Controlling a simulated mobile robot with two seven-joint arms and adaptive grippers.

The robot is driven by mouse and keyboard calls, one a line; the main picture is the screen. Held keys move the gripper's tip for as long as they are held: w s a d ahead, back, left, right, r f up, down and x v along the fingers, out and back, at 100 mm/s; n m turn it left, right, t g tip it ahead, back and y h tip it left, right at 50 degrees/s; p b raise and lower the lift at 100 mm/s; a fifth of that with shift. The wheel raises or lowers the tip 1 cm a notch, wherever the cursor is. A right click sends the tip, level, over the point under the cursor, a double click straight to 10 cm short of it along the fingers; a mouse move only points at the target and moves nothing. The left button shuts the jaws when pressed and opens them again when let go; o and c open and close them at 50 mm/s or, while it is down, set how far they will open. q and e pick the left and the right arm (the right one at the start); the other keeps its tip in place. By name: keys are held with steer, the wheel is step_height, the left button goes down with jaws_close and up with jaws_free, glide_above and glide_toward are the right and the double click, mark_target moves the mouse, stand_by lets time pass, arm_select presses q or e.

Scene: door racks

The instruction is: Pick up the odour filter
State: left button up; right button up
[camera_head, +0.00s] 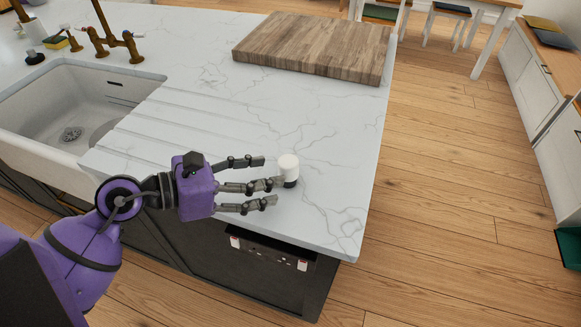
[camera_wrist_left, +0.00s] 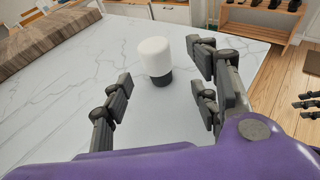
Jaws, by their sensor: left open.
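The odour filter seems to be the small white cylinder with a dark base (camera_head: 289,165) standing upright on the marble counter near its right side. It also shows in the left wrist view (camera_wrist_left: 155,57), upright just ahead of the fingers. My left gripper (camera_head: 268,183) is open and empty, low over the counter, with its fingertips pointing at the filter. In the left wrist view the fingers (camera_wrist_left: 160,88) are spread to either side of the space in front of the filter. Dark fingers at the right edge of that view (camera_wrist_left: 306,103) look like my right gripper, mostly cut off.
A wooden cutting board (camera_head: 316,46) lies at the back of the counter. A white sink (camera_head: 70,105) with brass taps (camera_head: 113,45) is at the left. The counter's right edge is close beyond the filter, with wooden floor (camera_head: 460,190) past it. The marble around the filter is clear.

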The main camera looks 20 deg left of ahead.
mark_target(279, 172)
arm_select(q)
steer(key=x, duration=0.2)
steer(key=p+x, duration=0.1)
steer(key=x, duration=0.1)
steer(key=shift+w+r, duration=0.25)
steer(key=shift+r, duration=0.05)
steer(key=shift+w+d+f, duration=0.3)
steer(key=c, duration=1.2)
